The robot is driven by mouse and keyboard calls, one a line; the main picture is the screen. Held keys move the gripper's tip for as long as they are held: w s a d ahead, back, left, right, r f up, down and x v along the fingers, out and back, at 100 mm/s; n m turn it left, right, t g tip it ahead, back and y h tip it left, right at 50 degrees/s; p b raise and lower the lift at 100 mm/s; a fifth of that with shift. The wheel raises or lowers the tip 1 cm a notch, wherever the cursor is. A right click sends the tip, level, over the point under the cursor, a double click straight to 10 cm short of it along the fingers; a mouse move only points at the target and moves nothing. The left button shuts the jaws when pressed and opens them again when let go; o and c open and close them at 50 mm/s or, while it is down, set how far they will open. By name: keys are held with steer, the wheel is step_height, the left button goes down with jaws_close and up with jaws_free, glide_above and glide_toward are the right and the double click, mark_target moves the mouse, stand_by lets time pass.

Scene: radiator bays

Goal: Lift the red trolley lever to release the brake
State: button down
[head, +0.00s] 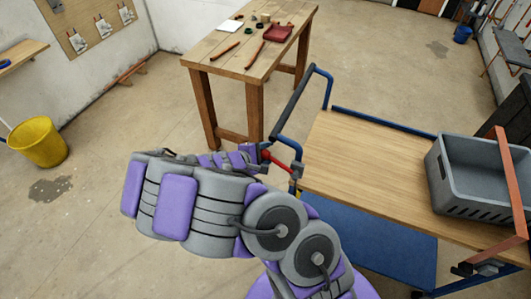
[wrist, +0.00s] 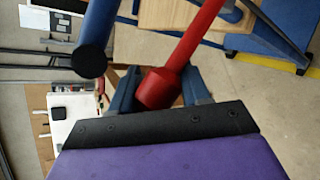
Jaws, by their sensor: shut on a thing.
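The red trolley lever (head: 277,159) sticks out from the left end of the trolley (head: 345,160), just below its blue push handle (head: 318,72). My gripper (head: 262,153) is at the lever's outer end, much of it hidden by my arm in the head view. In the wrist view the red lever (wrist: 196,38) runs from the upper right down to a thick red knob. The knob sits between the two dark blue fingers of my gripper (wrist: 158,92), which is shut on it. The blue handle also shows close by on the left (wrist: 92,45).
A wooden workbench (head: 240,50) with tools stands behind the trolley. A yellow bucket (head: 37,142) stands at the left. The floor between bucket and trolley is clear.

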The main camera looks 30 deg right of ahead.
steer(key=shift+r, duration=0.3)
steer(key=c, duration=1)
jaws_free()
steer(key=shift+d, duration=0.1)
steer(key=o, duration=0.4)
steer(key=shift+f, duration=0.1)
steer(key=p+v, duration=0.3)
steer(key=v, duration=1.4)
steer(key=shift+s+a, duration=0.15)
steer(key=shift+a, duration=0.15)
steer(key=shift+d, duration=0.1)
